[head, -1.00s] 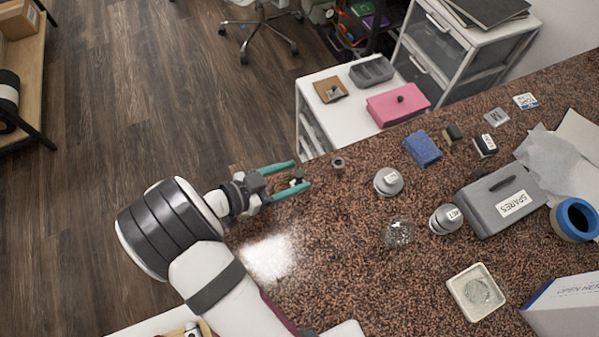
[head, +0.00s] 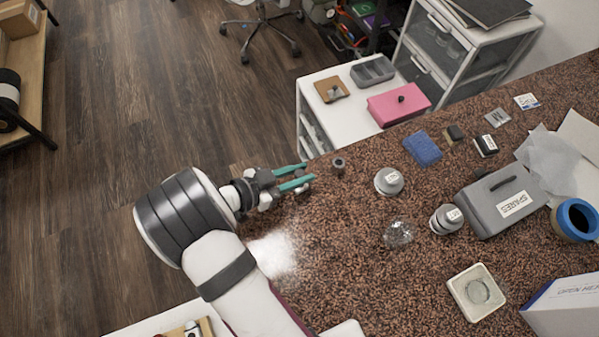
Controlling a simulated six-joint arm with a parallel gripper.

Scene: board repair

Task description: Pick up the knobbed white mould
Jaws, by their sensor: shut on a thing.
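My gripper (head: 304,174), with teal fingers, is at the left edge of the speckled worktop. It is closed on a small grey piece (head: 303,189), which is mostly hidden by the fingers. I cannot tell whether this piece is the knobbed white mould, and I see no clearly knobbed white mould elsewhere. A small dark grey ring-like part (head: 338,165) stands on the worktop just right of the fingertips, apart from them.
On the worktop (head: 340,250) are a labelled grey tin (head: 389,181), a blue block (head: 422,148), a grey SPARES box (head: 500,203), crumpled clear film (head: 399,234) and a white dish (head: 463,302). A pink block with a dark knob (head: 380,109) sits on the white cabinet. The front middle is clear.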

